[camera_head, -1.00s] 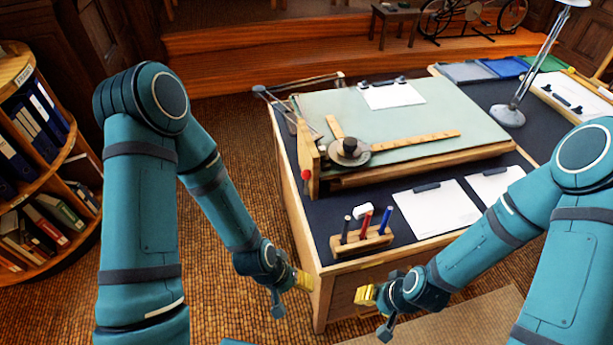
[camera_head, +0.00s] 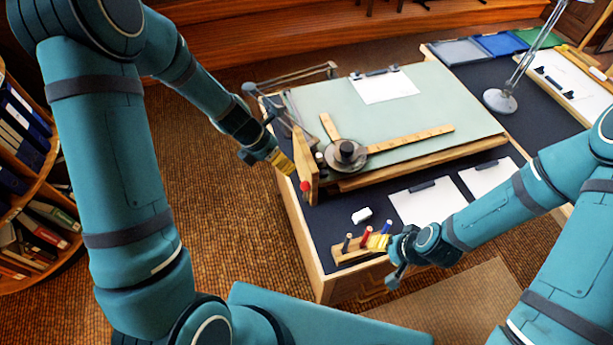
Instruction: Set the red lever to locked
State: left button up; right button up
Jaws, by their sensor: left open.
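The red lever shows as a red knob (camera_head: 305,186) at the wooden side piece (camera_head: 305,160) on the left end of the tilted drafting board (camera_head: 420,110). How the lever is set cannot be told at this size. My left gripper (camera_head: 285,164) is open, with its yellow fingertips just up and left of the red knob, close to the wooden side piece. No contact with the knob shows. My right gripper (camera_head: 386,241) is over the right end of the pen block, next to the blue pen; its fingertips are too small to read.
The wooden pen block (camera_head: 345,254) with several pens stands at the desk's front, with a white eraser (camera_head: 361,215) behind it. White sheets (camera_head: 428,202) lie to the right. A protractor head with rulers (camera_head: 346,153) rests on the board. A lamp (camera_head: 500,100) stands at the back right.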

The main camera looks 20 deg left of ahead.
aim_at(303, 185)
pick_arm(q)
jog(key=b+x, duration=0.3)
jog(key=x, duration=1)
jog(key=shift+d+f, duration=0.2)
jog(key=shift+f, duration=0.1)
jog(key=shift+c, duration=0.4)
